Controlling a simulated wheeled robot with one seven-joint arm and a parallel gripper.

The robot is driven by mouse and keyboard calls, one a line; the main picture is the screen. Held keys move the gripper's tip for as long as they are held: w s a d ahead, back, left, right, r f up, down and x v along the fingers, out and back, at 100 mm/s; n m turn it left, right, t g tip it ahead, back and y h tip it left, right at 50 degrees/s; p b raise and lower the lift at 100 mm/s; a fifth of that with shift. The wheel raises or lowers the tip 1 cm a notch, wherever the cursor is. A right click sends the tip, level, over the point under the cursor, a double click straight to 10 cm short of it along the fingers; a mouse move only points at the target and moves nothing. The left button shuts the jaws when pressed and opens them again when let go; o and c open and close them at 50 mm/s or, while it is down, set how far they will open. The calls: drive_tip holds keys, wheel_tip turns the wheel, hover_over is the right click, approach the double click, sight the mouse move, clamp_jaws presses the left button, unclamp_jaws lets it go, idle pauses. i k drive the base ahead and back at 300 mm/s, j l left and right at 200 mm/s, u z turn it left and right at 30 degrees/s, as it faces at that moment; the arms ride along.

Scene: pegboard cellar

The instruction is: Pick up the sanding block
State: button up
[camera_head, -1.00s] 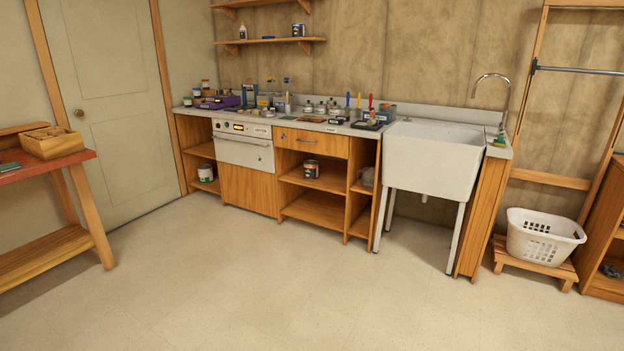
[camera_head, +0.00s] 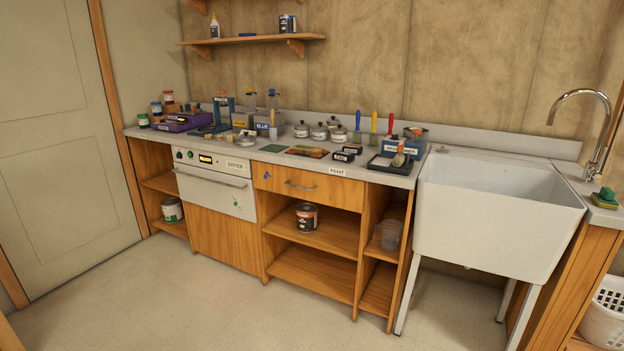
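I cannot pick out the sanding block for sure at this distance. Several small items lie on the grey counter (camera_head: 240,150), any of which is too small to name surely. Two small dark blocks with pale labels, the rear one (camera_head: 352,149) and the front one (camera_head: 343,157), lie left of a black tray (camera_head: 388,163) that holds a small tan item. A green and yellow block (camera_head: 605,197) like a sponge sits right of the sink. My gripper is not in view.
The white sink (camera_head: 495,215) stands on legs right of the counter, with a tall faucet (camera_head: 590,125). Open shelves below hold a paint can (camera_head: 307,217). A white basket (camera_head: 606,318) is at lower right. The floor (camera_head: 180,300) in front is clear.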

sight(358, 150)
drive_tip(key=i, duration=1.45)
